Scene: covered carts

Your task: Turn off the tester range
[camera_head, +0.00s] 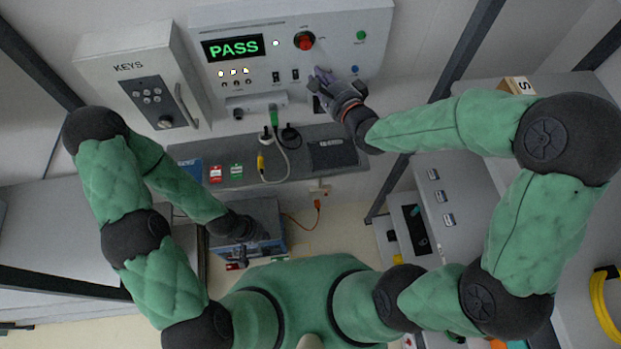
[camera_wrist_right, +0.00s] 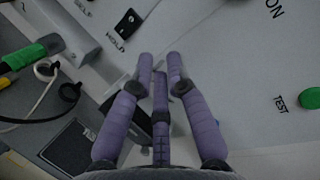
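The tester is a light grey wall panel (camera_head: 226,101) with a display (camera_head: 233,47) reading green "PASS". It carries a red knob (camera_head: 304,40), a green button (camera_head: 361,36), a blue button (camera_head: 354,69) and small black rocker switches (camera_head: 276,76). My right gripper (camera_head: 322,76) is at the panel's lower right, below the red knob. In the right wrist view its purple fingers (camera_wrist_right: 160,66) are drawn together, nothing between them, near the rocker switch marked HOLD (camera_wrist_right: 128,23). The TEST button (camera_wrist_right: 310,98) is to their right. My left gripper (camera_head: 245,229) is low, over a blue case; its fingers are unclear.
A grey key box (camera_head: 143,78) hangs left of the panel. Below the panel is a dark shelf (camera_head: 190,152) with red and green tags and cables, including a green plug (camera_head: 273,115). The blue case (camera_head: 267,211) stands under the shelf. Grey cabinets flank both sides.

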